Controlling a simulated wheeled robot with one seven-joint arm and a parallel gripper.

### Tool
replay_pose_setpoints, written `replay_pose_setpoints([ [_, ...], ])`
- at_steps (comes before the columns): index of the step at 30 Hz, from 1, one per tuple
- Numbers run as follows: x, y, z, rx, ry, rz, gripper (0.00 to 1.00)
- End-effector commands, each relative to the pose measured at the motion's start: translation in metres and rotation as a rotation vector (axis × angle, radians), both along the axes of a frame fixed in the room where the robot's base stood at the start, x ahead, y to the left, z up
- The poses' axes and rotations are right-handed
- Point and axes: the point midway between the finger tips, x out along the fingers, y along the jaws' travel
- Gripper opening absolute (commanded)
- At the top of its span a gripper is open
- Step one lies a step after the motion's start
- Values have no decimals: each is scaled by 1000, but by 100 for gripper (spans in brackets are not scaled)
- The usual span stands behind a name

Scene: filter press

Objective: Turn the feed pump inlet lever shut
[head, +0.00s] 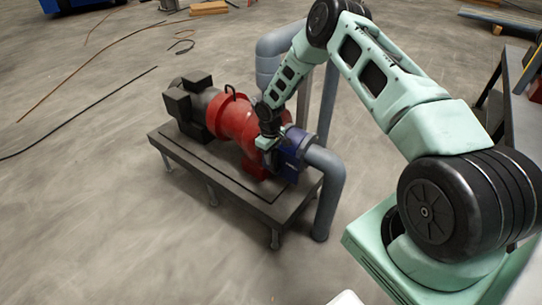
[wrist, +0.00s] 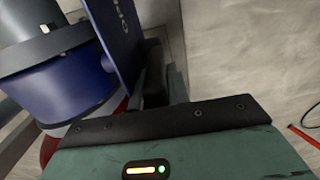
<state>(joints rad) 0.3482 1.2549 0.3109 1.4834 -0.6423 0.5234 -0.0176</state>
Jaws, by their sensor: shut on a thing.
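The feed pump has a red body (head: 238,122) and a blue end casing (head: 296,142), and sits on a dark bench-like base. My gripper (head: 267,145) is down at the pump's near side, where red meets blue. In the wrist view, the dark fingers (wrist: 157,78) reach in beside a blue lettered plate (wrist: 122,38), with a round blue part (wrist: 65,85) to the left. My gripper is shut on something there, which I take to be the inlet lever.
Thick grey pipes (head: 328,195) rise and bend close to the right of the pump. The dark base (head: 255,205) stands on short legs. Cables (head: 80,122) lie on the floor at the left. The concrete floor in front is clear.

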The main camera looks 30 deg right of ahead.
Motion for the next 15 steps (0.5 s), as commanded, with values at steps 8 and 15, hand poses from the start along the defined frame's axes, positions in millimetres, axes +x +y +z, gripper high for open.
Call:
replay_pose_setpoints([
  [8, 0, 0, 0, 0, -1, 0, 40],
  [15, 1, 0, 5, 0, -3, 0, 40],
])
